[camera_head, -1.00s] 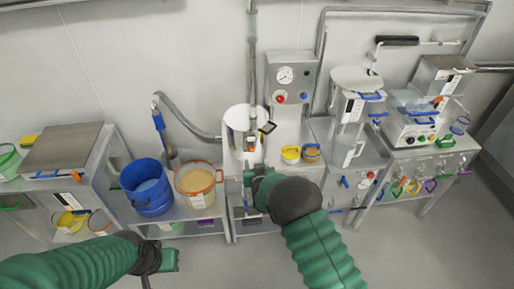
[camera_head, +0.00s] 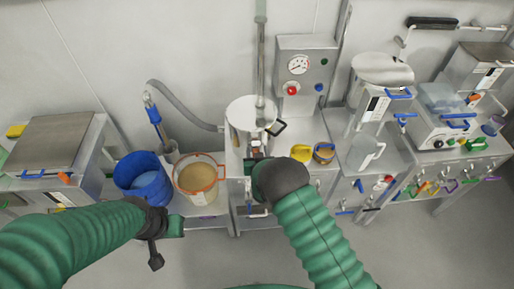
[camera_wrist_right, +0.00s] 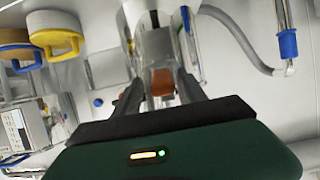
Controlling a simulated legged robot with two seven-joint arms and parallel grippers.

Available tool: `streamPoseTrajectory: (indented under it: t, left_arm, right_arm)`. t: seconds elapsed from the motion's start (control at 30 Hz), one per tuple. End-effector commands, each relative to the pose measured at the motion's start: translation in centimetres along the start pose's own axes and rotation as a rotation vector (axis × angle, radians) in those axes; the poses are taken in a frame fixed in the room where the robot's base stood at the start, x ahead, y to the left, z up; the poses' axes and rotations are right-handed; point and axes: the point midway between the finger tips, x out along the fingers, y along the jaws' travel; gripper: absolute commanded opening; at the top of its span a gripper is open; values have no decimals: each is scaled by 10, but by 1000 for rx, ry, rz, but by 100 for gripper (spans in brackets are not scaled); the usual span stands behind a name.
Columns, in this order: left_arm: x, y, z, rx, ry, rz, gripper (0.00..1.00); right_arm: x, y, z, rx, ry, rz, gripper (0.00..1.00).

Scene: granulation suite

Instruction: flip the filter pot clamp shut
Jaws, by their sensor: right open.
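The filter pot (camera_head: 238,112) is a pale upright cylinder at the back middle of the bench, with a vertical pipe above it. A small red-brown tab (camera_wrist_right: 162,82), which looks like part of the clamp, shows at the pot's front in the right wrist view. My right gripper (camera_wrist_right: 160,90) is open, with its dark fingers on either side of this tab; I cannot tell whether they touch it. In the head view the right gripper (camera_head: 254,152) is close in front of the pot and hides its lower front. My left gripper (camera_head: 176,226) is low at the left, away from the pot.
A blue bucket (camera_head: 143,182) and an orange-rimmed tub (camera_head: 200,178) stand left of the pot. Yellow (camera_head: 301,153) and orange-brown (camera_head: 324,152) cups are to its right. A gauge panel (camera_head: 303,75) stands behind. A grey hose (camera_head: 187,107) runs to the pot's left side.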

Motion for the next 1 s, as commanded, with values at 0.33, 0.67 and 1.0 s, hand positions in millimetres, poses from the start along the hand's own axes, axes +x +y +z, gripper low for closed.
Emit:
streamPoseTrajectory:
  t: [0.33, 0.67, 1.0]
  left_arm:
    - [0, 0, 0, 0, 0, 0, 0]
    - [0, 0, 0, 0, 0, 0, 0]
    - [0, 0, 0, 0, 0, 0, 0]
  right_arm:
    - [4, 0, 1, 0, -3, -1, 12]
    - [3, -1, 1, 0, -3, -2, 0]
    - [3, -1, 1, 0, -3, -2, 0]
